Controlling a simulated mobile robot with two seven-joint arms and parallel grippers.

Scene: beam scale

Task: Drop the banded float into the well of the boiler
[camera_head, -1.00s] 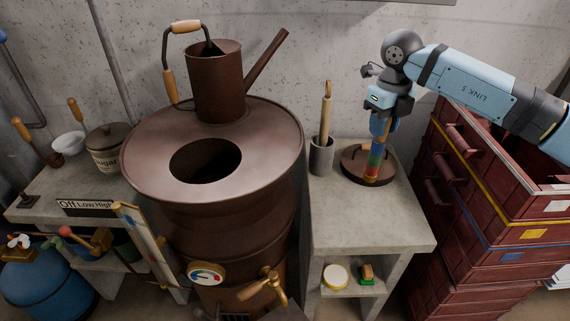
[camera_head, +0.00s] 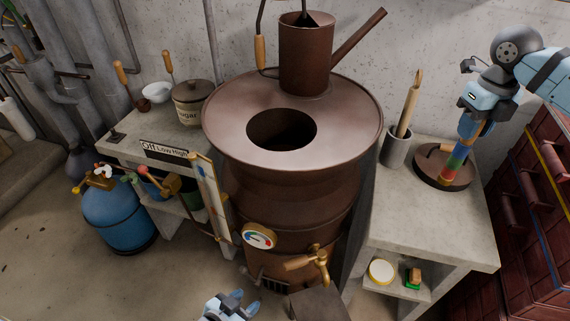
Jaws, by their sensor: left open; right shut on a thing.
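The banded float (camera_head: 456,163), with red, yellow, green and blue bands, is upright at a round brown dish (camera_head: 431,174) on the right stone bench. My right gripper (camera_head: 468,137) is shut on its upper part from above. I cannot tell whether the float touches the dish. The brown boiler (camera_head: 352,133) stands in the middle. Its well (camera_head: 282,130) is a dark round opening in the top, to the left of the float. My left gripper (camera_head: 232,301) is open at the bottom edge, low in front of the boiler, and only partly in view.
A brown can (camera_head: 306,60) with a long spout stands at the back of the boiler top. A grey cup (camera_head: 396,148) holding a wooden-handled tool stands between boiler and dish. A ruled board (camera_head: 211,197) and a brass tap (camera_head: 308,262) are at the boiler's front.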

